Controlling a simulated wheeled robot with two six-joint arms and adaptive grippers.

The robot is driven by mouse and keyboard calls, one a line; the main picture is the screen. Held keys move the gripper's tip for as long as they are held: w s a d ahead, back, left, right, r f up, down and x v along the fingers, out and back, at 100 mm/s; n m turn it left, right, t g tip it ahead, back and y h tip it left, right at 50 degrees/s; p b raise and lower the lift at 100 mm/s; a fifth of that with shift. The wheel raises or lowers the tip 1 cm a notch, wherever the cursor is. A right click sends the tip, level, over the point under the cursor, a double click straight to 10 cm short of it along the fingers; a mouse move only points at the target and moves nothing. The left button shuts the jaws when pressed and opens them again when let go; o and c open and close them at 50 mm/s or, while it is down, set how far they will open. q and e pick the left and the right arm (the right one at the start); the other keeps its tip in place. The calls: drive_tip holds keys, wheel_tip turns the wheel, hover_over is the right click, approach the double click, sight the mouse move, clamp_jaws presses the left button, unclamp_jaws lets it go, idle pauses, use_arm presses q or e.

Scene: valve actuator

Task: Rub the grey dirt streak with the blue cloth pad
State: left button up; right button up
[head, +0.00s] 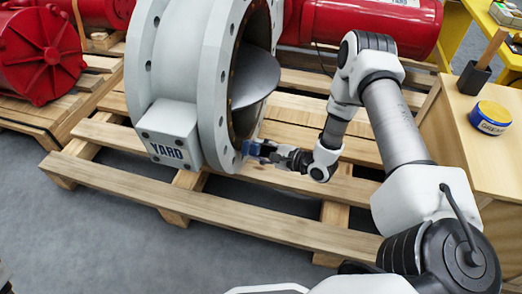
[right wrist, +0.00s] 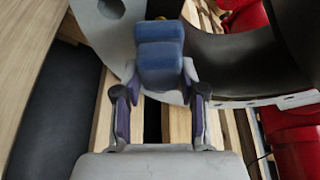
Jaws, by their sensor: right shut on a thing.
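My right gripper (head: 281,156) is shut on the blue cloth pad (head: 259,149), at the lower right rim of the pale grey valve body (head: 210,85). In the right wrist view the pad (right wrist: 160,62) stands out beyond the fingers of the gripper (right wrist: 160,84), in front of the flange and the dark bore. The pad looks very close to the flange; I cannot tell whether it touches. I cannot make out the grey dirt streak. My left gripper is not in view.
The valve stands on a slatted wooden pallet (head: 150,193), with a disc (head: 255,80) in its bore. Red actuators (head: 40,55) lie at the left and a red cylinder (head: 360,25) behind. A wooden bench (head: 455,125) at the right bears a blue-and-yellow tin (head: 490,117) and a brush holder (head: 473,78).

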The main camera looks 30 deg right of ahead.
drive_tip(key=shift+w+a+b, duration=0.35)
drive_tip(key=shift+w+a, duration=0.15)
drive_tip(key=shift+w, duration=0.05)
drive_tip(key=shift+f, duration=0.1)
